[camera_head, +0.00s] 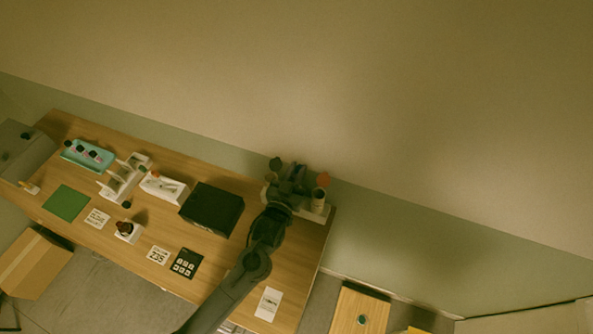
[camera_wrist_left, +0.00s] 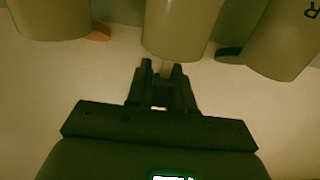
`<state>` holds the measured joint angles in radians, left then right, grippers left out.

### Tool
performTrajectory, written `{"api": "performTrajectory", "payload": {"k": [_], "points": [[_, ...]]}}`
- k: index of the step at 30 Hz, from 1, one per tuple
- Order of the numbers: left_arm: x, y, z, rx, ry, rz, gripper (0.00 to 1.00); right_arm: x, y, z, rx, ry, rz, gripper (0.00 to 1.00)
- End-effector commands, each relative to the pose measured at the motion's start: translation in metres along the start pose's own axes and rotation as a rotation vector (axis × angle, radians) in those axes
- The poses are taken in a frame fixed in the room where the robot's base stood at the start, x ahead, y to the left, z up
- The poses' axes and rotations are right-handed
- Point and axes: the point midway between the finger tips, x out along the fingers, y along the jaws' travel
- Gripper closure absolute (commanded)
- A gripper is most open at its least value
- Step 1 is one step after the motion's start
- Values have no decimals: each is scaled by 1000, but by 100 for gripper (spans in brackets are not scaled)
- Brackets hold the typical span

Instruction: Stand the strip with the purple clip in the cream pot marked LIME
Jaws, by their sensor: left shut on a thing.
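My left gripper (camera_wrist_left: 160,100) is shut on a narrow pale strip (camera_wrist_left: 165,69), whose end meets the lower edge of the middle cream pot (camera_wrist_left: 178,28) in the wrist view. I cannot tell whether it is inside or in front of that pot. No purple clip can be made out. In the head view my left gripper (camera_head: 290,180) covers the middle of the pot row at the table's right end. The right-hand cream pot (camera_head: 320,195) has a red-orange top; a dark green top (camera_head: 275,163) shows at the left. No LIME marking is readable. My right gripper is out of view.
A white base (camera_head: 318,214) lies under the pots, close to the table's right edge. A black box (camera_head: 212,209) stands to its left. Farther left are a white holder (camera_head: 163,188), a teal tray (camera_head: 88,155) and a green mat (camera_head: 66,203). A white card (camera_head: 268,304) lies at the front.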

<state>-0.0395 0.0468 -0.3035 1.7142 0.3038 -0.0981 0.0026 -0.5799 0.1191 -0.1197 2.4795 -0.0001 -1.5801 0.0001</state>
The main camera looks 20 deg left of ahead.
Motion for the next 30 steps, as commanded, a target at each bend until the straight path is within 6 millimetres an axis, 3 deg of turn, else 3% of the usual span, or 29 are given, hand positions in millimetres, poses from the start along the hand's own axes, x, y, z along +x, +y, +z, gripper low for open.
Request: {"api": "performTrajectory", "payload": {"k": [13, 14, 19, 30], "points": [[0, 0, 6, 0, 1, 0, 100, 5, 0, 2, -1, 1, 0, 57], [0, 0, 6, 0, 1, 0, 74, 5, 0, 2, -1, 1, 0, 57], [0, 0, 6, 0, 0, 0, 49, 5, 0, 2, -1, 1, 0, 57], [0, 0, 6, 0, 0, 0, 49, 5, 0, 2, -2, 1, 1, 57]]}}
